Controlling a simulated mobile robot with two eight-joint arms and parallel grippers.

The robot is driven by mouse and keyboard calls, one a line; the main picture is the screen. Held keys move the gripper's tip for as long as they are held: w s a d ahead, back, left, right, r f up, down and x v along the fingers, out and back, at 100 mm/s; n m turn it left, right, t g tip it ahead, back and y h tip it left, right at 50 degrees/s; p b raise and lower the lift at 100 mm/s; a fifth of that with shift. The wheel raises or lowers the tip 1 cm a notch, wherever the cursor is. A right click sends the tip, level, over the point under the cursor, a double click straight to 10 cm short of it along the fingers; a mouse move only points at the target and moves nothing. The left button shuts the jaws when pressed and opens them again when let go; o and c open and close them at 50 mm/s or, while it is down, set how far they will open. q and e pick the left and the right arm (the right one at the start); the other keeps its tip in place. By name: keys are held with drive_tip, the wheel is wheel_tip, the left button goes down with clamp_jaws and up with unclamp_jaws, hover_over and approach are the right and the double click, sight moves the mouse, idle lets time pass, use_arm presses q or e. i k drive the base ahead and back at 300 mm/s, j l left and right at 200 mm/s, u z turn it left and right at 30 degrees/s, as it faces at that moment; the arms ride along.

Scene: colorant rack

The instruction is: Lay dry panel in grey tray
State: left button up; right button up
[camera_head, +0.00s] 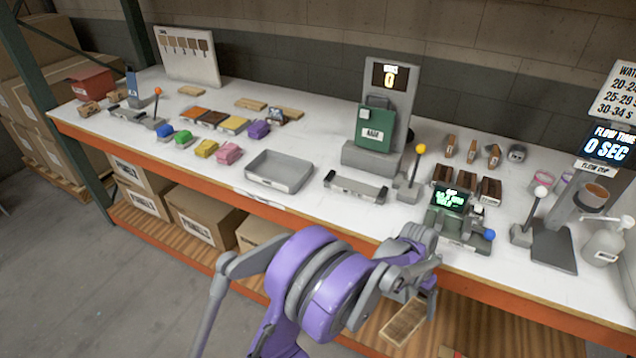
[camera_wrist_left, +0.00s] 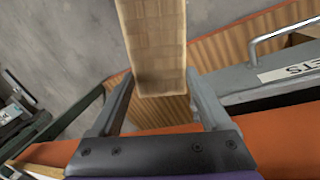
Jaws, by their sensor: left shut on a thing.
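The panel (camera_head: 404,322) is a flat, pale wooden piece. My left gripper (camera_head: 418,290) is shut on it, in front of the table's front edge and low, partly hidden behind my own arm. In the left wrist view the panel (camera_wrist_left: 153,45) extends away from between the fingers of my left gripper (camera_wrist_left: 156,100). The grey tray (camera_head: 280,172) is shallow, rectangular and empty, near the table's front edge. It is left of and beyond my gripper. My right gripper is not in view.
A smaller grey holder (camera_head: 355,187) and a yellow-knobbed lever (camera_head: 411,172) stand right of the tray. Pink (camera_head: 229,153) and yellow blocks are left of it. A green-screen device (camera_head: 452,205) is near the front edge. The orange table edge (camera_head: 230,194) lies between gripper and tray.

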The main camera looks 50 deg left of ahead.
sight(280, 174)
drive_tip(key=k+j, duration=0.1)
drive_tip(key=j, duration=0.35)
drive_tip(key=k+j, duration=0.1)
drive_tip(key=j, duration=0.3)
drive_tip(key=k+j+u, duration=0.1)
drive_tip(key=j, duration=0.35)
drive_tip(key=k+j, duration=0.1)
drive_tip(key=j, duration=0.35)
